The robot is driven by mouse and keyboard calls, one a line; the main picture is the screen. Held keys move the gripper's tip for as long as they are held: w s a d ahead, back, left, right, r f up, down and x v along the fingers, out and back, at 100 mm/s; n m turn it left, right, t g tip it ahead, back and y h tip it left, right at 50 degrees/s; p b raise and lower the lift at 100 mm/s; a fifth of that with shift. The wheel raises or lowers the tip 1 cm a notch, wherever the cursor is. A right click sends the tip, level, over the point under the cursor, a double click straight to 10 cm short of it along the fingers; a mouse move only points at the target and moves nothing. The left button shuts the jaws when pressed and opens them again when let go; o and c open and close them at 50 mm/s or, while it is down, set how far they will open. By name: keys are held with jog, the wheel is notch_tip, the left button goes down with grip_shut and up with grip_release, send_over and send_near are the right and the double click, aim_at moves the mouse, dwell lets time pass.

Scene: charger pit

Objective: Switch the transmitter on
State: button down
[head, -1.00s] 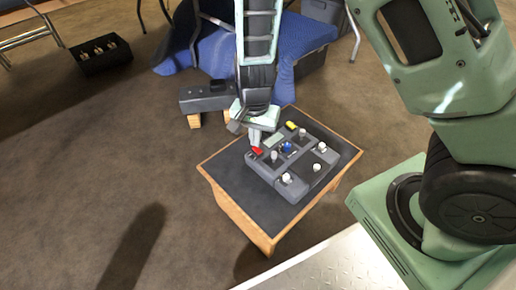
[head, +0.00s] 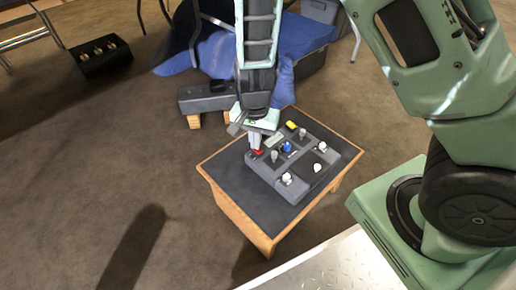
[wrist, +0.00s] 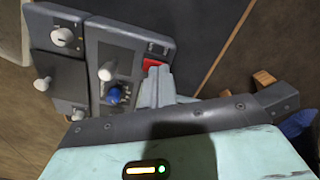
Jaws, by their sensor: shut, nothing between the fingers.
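The transmitter (head: 262,176) is a grey box lying on a small dark-topped wooden table. It carries several pale knobs and sticks, a blue knob (head: 287,147), a yellow part (head: 291,125) and a red switch (head: 258,152) at its far left edge. My gripper (head: 256,147) is shut and empty, pointing down at the red switch and partly covering it in the head view. In the wrist view the fingertips (wrist: 157,72) are right beside the red switch (wrist: 153,64). I cannot tell whether they touch it or which way it is set.
The table (head: 228,187) has bare top around the transmitter. A dark grey device (head: 205,98) on wooden blocks stands behind it, near a blue cloth (head: 212,55). A black box (head: 98,54) is at far left.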

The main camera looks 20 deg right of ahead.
jog(key=shift+r, duration=0.1)
notch_tip(320, 180, up, 7)
jog(key=p, duration=0.8)
dwell(0.5)
jog(key=s+a+r+n+p, duration=0.1)
jog(key=s+a+r+n, duration=0.2)
jog(key=s+r+n, duration=0.65)
jog(key=s+a+r+n+p, duration=0.1)
jog(key=s+a+r+n, duration=0.2)
jog(key=s+r+n, duration=0.6)
notch_tip(320, 180, up, 42)
jog(key=s+m+p, duration=0.1)
jog(key=m+p, duration=0.1)
jog(key=p, duration=3.6)
jog(key=shift+s+a+y, duration=0.15)
jog(key=shift+s+y, duration=0.1)
jog(key=shift+y, duration=0.05)
